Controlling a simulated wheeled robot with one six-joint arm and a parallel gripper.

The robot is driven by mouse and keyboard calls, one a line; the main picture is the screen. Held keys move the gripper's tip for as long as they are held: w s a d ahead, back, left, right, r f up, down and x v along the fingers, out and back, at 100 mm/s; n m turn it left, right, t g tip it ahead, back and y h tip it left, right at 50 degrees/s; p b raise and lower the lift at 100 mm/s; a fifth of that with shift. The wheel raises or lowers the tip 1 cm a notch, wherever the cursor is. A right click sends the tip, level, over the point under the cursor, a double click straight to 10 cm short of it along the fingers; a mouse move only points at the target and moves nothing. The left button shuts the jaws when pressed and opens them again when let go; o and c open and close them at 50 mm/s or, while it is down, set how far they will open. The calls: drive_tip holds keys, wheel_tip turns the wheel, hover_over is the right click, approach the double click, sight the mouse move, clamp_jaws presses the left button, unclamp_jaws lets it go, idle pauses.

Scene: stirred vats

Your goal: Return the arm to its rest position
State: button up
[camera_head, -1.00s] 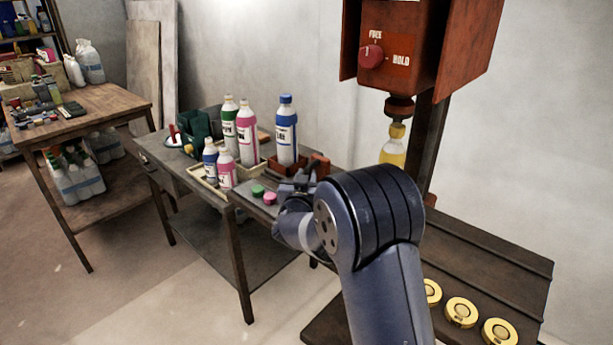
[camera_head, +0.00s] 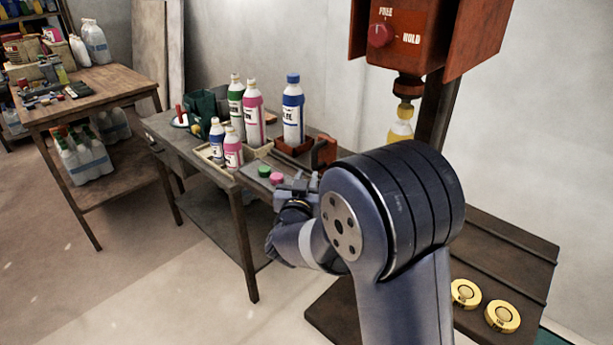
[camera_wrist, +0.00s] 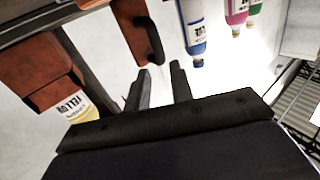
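My gripper (camera_head: 296,190) is in front of the right end of the bench in the head view, partly hidden by my own arm. In the wrist view my gripper (camera_wrist: 160,82) shows two dark fingers apart, with nothing between them. My arm is bent, its large dark joint in the lower middle of the head view.
A red machine (camera_head: 405,38) with a dial holds a yellow bottle (camera_head: 400,130). The bench (camera_head: 190,155) carries a blue-capped bottle (camera_head: 292,112), several other bottles and loose caps. Yellow discs (camera_head: 466,293) lie on the dark stand (camera_head: 510,255). Floor is clear at lower left.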

sight(316, 158)
drive_tip(key=shift+w, duration=0.15)
drive_tip(key=w, duration=0.3)
drive_tip(key=w+d, duration=0.1)
drive_tip(key=w, duration=0.3)
drive_tip(key=w+d, duration=0.1)
drive_tip(key=w, duration=0.2)
drive_tip(key=shift+w+d, duration=0.1)
drive_tip(key=shift+w, duration=0.05)
drive_tip(key=shift+f, duration=0.1)
drive_tip(key=shift+s+d, duration=0.3)
